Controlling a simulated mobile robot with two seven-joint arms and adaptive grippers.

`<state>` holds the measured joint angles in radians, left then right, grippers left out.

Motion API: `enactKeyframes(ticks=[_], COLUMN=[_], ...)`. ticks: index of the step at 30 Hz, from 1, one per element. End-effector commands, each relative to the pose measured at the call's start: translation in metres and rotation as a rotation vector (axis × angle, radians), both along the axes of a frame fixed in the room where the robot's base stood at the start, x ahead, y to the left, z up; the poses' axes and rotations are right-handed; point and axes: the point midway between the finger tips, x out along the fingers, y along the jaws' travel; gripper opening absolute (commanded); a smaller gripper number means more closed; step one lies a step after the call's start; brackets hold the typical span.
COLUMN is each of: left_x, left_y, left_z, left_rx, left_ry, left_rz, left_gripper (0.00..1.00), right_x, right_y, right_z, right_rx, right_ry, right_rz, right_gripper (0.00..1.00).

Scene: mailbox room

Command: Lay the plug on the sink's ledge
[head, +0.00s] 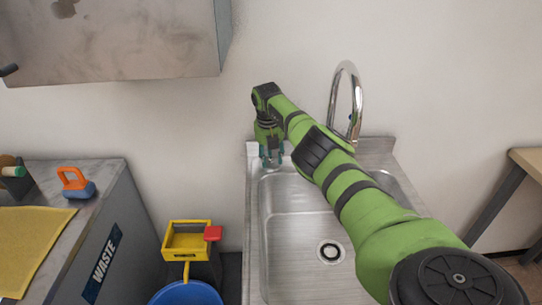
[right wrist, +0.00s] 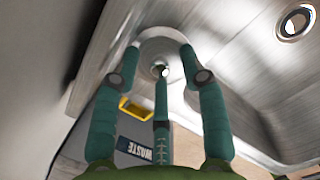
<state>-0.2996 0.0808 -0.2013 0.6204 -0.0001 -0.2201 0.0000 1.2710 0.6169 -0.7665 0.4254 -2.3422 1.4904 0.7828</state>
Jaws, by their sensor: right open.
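My right gripper (head: 271,158) is at the back left corner of the steel sink (head: 285,240), pointing down at its ledge (head: 376,146). In the right wrist view, the right gripper (right wrist: 160,52) has its teal fingers spread open. A pale grey round disc, which looks like the plug (right wrist: 172,47), shows between the fingertips against the steel ledge. I cannot tell whether the fingers touch it. The plug cannot be made out in the head view, where the gripper covers that spot. The left gripper is not in view.
A chrome faucet (head: 347,100) rises behind the basin, and the drain (head: 330,252) is open. A grey cabinet (head: 120,40) hangs upper left. A counter with a yellow cloth (head: 30,240), a yellow bin (head: 187,241) and a blue bucket (head: 186,293) stand left.

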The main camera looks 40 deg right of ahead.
Motion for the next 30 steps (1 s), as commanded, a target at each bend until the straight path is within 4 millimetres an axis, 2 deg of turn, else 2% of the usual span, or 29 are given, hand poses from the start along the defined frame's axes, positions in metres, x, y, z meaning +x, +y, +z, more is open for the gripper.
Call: enactKeyframes(ticks=[4,8,15,21,25,30], left_x=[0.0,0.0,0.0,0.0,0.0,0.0], left_y=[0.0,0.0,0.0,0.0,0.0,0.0], left_z=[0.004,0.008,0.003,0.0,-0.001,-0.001], left_rx=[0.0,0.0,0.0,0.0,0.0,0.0], left_ry=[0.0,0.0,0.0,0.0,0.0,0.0], left_rz=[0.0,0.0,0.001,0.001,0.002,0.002], left_gripper=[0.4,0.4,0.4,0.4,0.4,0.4], right_x=[0.0,-0.001,-0.004,-0.006,-0.007,-0.008], right_y=[0.0,0.002,0.009,0.013,0.015,0.015], right_z=[0.009,0.028,0.078,0.11,0.119,0.122], right_rx=[-0.001,-0.003,-0.002,-0.001,0.0,0.0], right_ry=[-0.003,-0.004,-0.005,-0.003,-0.001,0.001], right_rz=[-0.001,0.001,0.001,0.0,0.0,0.0], right_gripper=[0.43,0.43,0.43,0.43,0.43,0.43])
